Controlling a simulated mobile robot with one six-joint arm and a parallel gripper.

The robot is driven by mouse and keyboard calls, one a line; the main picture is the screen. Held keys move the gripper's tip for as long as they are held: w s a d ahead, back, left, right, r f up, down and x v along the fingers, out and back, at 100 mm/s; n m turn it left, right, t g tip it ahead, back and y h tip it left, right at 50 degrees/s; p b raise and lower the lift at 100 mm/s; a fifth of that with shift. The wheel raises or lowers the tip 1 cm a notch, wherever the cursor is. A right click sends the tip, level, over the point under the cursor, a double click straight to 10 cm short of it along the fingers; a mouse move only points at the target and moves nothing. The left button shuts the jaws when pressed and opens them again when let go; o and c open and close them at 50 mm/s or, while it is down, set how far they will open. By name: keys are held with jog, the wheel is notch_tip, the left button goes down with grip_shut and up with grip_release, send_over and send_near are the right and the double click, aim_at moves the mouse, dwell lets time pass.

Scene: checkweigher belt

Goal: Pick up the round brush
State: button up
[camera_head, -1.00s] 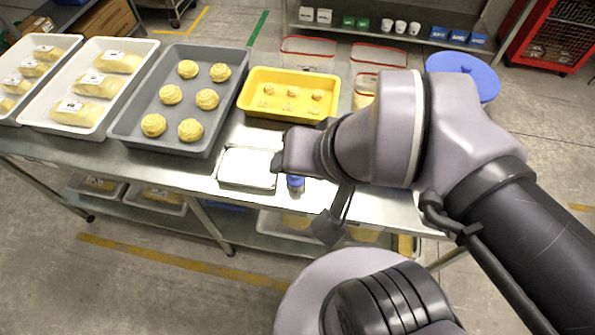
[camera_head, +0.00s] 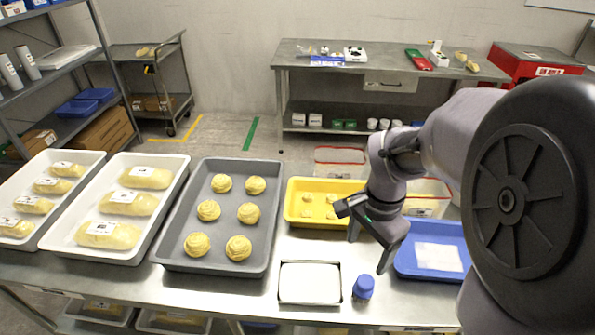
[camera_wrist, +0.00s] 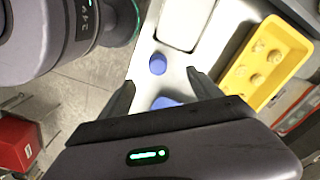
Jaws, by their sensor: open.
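A small upright thing with a rounded blue top (camera_head: 363,287), which I take to be the round brush, stands on the steel table near its front edge, just right of a white shallow tray (camera_head: 310,284). Its bristles cannot be made out. In the wrist view the blue top (camera_wrist: 158,63) shows just beyond and between the fingertips. My gripper (camera_head: 368,255) is open, empty and pointing down above the table, a little behind the brush. In the wrist view my gripper (camera_wrist: 161,78) shows both fingers spread apart.
A blue tray (camera_head: 405,265) lies close on the right, and a yellow tray (camera_head: 292,205) with pieces stands behind. A grey tray (camera_head: 185,225) of round buns is on the left, with white loaf trays beyond. Steel table (camera_head: 240,290) is bare along the front.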

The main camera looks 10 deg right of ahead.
aim_at(365, 280)
jog(key=shift+m, duration=0.3)
jog(key=f+b, duration=0.2)
jog(key=f, duration=0.2)
jog(key=f+b, duration=0.1)
jog(key=f, duration=0.3)
jog(key=d+f+b, duration=0.1)
jog(key=f+b, duration=0.1)
jog(key=f, duration=0.2)
jog(key=shift+f+b, duration=0.35)
jog(key=f+b, duration=0.1)
jog(key=f, duration=0.1)
jog(key=f+b, duration=0.1)
jog(key=d+f+b, duration=0.1)
jog(key=f, duration=0.1)
jog(key=shift+f, duration=0.35)
jog(key=shift+r, duration=0.1)
grip_shut()
jog(key=shift+r, duration=0.3)
notch_tip(365, 280, up, 4)
jog(key=p, duration=0.2)
jog(key=shift+f+p, duration=0.25)
jog(key=shift+p, duration=0.05)
jog(key=s+d+b, duration=0.2)
jog(key=s, duration=0.5)
jog(key=s+d+r+b, duration=0.1)
jog(key=s, duration=0.7)
jog(key=shift+s+d+b, duration=0.3)
jog(key=shift+d+b, duration=0.05)
jog(key=shift+d, duration=0.05)
